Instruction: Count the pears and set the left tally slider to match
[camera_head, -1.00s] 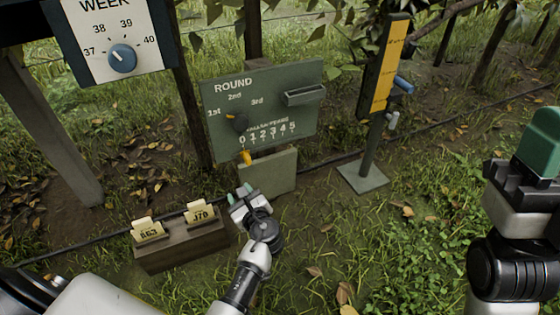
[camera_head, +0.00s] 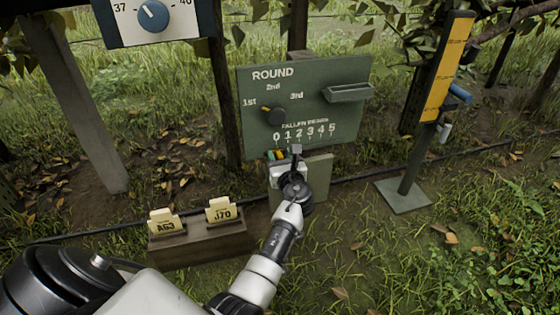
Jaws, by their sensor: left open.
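The tally is on a green board (camera_head: 352,124), under the words "FALLEN PEARS", with a number scale (camera_head: 305,132) from 0 to 5. Its small orange slider (camera_head: 281,155) shows at the left end, near the 0, partly hidden by my gripper. My left gripper (camera_head: 284,153) is open at the board's lower edge, its fingers around or just in front of the slider; I cannot tell whether they touch it. No pear can be made out clearly. My right gripper is out of view.
Above the tally is a round dial (camera_head: 275,116) marked 1st to 3rd, with a small ledge (camera_head: 349,93) to its right. A wooden box (camera_head: 200,246) with tags A63 and J70 stands below left. A yellow gauge post (camera_head: 445,75) stands at right.

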